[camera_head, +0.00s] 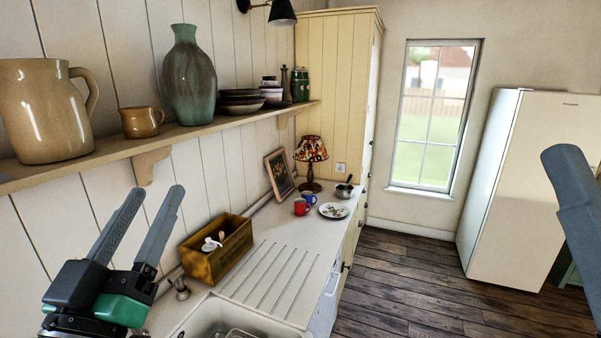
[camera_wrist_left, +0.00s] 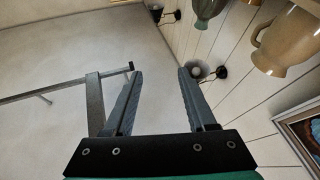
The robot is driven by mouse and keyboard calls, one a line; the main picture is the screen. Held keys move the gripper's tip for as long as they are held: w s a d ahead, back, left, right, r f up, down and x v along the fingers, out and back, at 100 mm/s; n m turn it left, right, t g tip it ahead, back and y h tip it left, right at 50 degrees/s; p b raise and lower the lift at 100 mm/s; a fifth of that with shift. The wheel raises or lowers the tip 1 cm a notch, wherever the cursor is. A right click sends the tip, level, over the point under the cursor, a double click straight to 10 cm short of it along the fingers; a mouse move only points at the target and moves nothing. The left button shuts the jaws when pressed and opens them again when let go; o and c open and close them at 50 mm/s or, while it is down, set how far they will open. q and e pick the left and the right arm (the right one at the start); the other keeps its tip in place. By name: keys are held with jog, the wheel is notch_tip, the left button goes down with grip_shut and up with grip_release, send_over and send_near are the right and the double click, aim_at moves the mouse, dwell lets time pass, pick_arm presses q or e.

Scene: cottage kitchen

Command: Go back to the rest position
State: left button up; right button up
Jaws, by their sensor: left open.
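My left gripper (camera_head: 148,226) is open and empty at the lower left of the head view, its fingers pointing up in front of the white plank wall. In the left wrist view its two fingers (camera_wrist_left: 158,98) stand apart with nothing between them. At the right edge of the head view, a grey-blue part of my right arm (camera_head: 575,190) shows.
A wall shelf (camera_head: 190,128) with jugs, a green vase (camera_head: 189,75) and bowls runs above the counter. A wooden box (camera_head: 217,250), sink (camera_head: 240,318), lamp (camera_head: 311,150), red mug (camera_head: 301,207) and plate (camera_head: 333,211) are below. The floor (camera_head: 430,275) is clear before the fridge (camera_head: 525,185).

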pick_arm(q)
jog(key=s+r+m+t+h+p, duration=0.1)
jog(key=s+r+m+t+p, duration=0.2)
jog(key=s+r, duration=0.9)
notch_tip(320, 180, up, 10)
jog(key=n+t+p, duration=0.1)
jog(key=p, duration=1)
jog(key=shift+s+r, duration=0.15)
jog(key=shift+s, duration=0.25)
